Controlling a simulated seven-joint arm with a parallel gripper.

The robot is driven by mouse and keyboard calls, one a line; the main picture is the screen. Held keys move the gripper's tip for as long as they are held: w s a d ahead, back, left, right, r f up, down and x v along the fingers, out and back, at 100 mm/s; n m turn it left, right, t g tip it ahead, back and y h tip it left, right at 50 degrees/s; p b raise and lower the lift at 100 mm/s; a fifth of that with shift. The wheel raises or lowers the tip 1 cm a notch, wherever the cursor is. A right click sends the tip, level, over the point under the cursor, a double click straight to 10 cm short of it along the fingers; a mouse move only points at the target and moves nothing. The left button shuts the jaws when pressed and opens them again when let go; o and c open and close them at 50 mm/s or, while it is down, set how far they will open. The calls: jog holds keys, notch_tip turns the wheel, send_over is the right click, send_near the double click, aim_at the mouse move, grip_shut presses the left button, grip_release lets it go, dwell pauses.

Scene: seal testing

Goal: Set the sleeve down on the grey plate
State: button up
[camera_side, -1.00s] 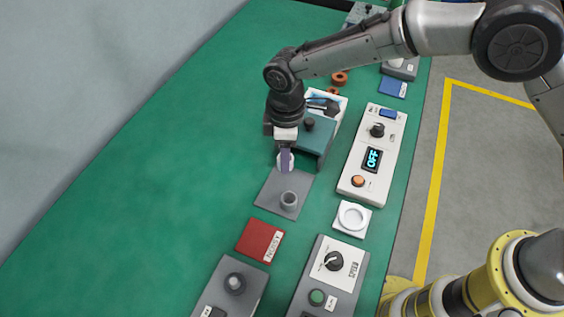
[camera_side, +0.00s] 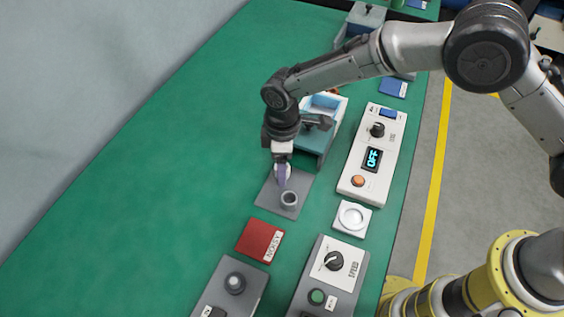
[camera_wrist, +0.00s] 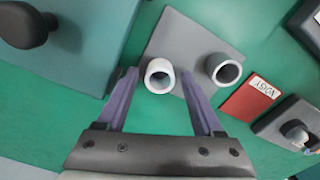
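The sleeve (camera_wrist: 160,67) is a short white hollow cylinder, seen between my fingertips in the wrist view. In the side view the sleeve is partly hidden by a purple finger of my gripper (camera_side: 282,182). The grey plate (camera_side: 268,193) lies flat on the green mat. The sleeve is over the plate's edge area near its far left side; whether it touches the plate is unclear. A grey hollow cylinder (camera_side: 289,199) stands on the plate beside the sleeve.
A teal open box (camera_side: 318,138) stands close behind. A white holder with a round dish (camera_side: 352,218) and a control panel (camera_side: 373,150) are to the right. The mat at left is clear.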

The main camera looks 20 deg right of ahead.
jog(key=shift+r, duration=0.15)
notch_tip(320, 180, up, 12)
dwell(0.7)
jog(key=s+d+r+m+t+y, duration=0.1)
jog(key=s+d+r+m, duration=0.2)
jog(key=d+r, duration=0.55)
jog(key=s+d+r+m+t, duration=0.1)
jog(key=s+d+r+m, duration=0.4)
jog(key=d, duration=0.7)
jog(key=s+d+f+m+t+h, duration=0.1)
jog(key=s+d+m+t, duration=0.2)
jog(key=s+d, duration=1)
jog(key=s+m, duration=0.2)
jog(key=s, duration=0.2)
jog(key=shift+d+m+t, duration=0.15)
jog(key=shift+m+t, duration=0.15)
